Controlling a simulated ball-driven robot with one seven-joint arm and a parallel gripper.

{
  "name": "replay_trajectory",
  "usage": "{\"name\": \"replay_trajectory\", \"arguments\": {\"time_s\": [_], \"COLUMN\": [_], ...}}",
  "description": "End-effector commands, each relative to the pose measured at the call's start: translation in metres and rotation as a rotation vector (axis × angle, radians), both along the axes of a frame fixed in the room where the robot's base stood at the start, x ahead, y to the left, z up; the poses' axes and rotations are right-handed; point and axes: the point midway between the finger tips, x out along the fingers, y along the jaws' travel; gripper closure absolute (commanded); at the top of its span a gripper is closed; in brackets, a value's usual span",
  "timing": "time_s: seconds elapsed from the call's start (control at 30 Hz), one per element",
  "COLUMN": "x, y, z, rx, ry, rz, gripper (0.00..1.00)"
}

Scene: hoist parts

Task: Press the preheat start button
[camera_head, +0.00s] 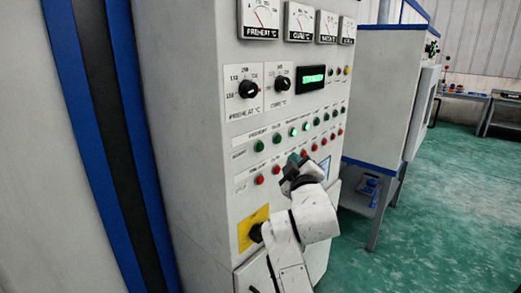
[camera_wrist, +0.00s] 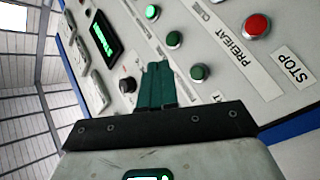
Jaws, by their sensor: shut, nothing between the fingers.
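The preheat start button is the leftmost green button (camera_head: 259,146) in the upper button row of the grey control panel. It is unlit. In the wrist view, this green button (camera_wrist: 199,72) is just right of my fingertips, beside the upside-down PREHEAT label (camera_wrist: 237,42). My gripper (camera_head: 293,158) is shut and empty, in front of the panel, lower right of the button in the head view. Its dark green fingers (camera_wrist: 160,66) lie together in the wrist view. I see no contact with the button, and the exact gap to the panel cannot be told.
Another green button (camera_wrist: 174,39) is close to my fingertips. A red button (camera_head: 260,180) heads the lower row, beside the STOP label (camera_wrist: 293,68). Two black dials (camera_head: 248,89) and a green display (camera_head: 312,78) are above. A yellow-backed switch (camera_head: 254,233) is below. Green floor (camera_head: 440,220) is open on the right.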

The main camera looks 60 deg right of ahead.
Motion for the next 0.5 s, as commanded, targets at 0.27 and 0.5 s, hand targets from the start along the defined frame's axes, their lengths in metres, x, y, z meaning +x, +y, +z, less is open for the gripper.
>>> {"name": "replay_trajectory", "arguments": {"time_s": [0.27, 0.5], "x": [0.036, 0.063], "y": [-0.008, -0.015], "z": [-0.002, -0.002], "rx": [-0.001, 0.002], "ry": [-0.001, 0.0], "rz": [0.003, 0.001], "gripper": [1.0, 1.0]}}
